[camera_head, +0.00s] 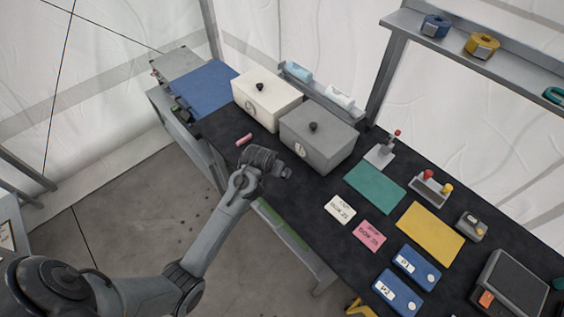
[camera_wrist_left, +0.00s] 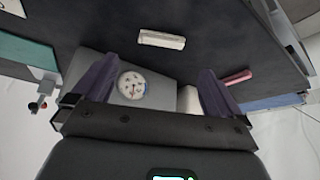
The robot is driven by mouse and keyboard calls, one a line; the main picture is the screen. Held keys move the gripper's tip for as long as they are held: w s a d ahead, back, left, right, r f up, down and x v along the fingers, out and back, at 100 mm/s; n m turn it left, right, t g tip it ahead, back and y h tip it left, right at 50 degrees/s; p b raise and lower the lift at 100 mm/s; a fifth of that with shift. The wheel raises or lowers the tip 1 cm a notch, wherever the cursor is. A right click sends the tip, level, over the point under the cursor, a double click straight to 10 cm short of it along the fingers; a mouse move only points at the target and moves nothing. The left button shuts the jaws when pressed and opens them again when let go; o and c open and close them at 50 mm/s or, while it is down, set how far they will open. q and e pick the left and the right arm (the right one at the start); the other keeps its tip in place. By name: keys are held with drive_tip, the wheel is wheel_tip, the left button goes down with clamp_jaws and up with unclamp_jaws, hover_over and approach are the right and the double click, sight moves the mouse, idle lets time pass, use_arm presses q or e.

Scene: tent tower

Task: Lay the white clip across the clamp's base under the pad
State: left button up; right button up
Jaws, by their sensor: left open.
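The white clip (camera_wrist_left: 162,40) lies on the dark table in the left wrist view, beyond my open fingers. In the head view it does not show and seems hidden by my left arm. The clamp (camera_head: 381,153), with a grey base and a red-tipped handle, stands at the back of the table, right of the grey box. It also shows at the left of the left wrist view (camera_wrist_left: 43,93). My left gripper (camera_wrist_left: 158,70) is open and empty, above the table in front of the grey box. It also shows in the head view (camera_head: 284,172). My right gripper is not in view.
The grey box (camera_head: 318,139) and white box (camera_head: 267,101) stand behind my gripper. A pink clip (camera_head: 244,139) lies to the left. A green mat (camera_head: 375,188), yellow mat (camera_head: 430,234), two labelled cards and blue cases (camera_head: 416,267) lie to the right.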

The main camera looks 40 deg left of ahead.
use_arm(q)
drive_tip(key=w+f, duration=0.1)
drive_tip(key=w+f+g, duration=0.1)
drive_tip(key=f, duration=0.1)
drive_tip(key=shift+a+h+p, duration=0.2)
drive_tip(key=shift+h+p, duration=0.1)
drive_tip(key=shift+a+x, duration=0.15)
drive_tip(key=shift+x, duration=1.3)
drive_tip(key=shift+a+x, duration=0.15)
drive_tip(key=shift+x, duration=1.3)
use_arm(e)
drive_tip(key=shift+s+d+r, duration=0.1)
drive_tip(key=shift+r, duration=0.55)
use_arm(q)
drive_tip(key=shift+w+r, duration=0.1)
drive_tip(key=c, duration=1)
drive_tip(key=shift+r, duration=0.1)
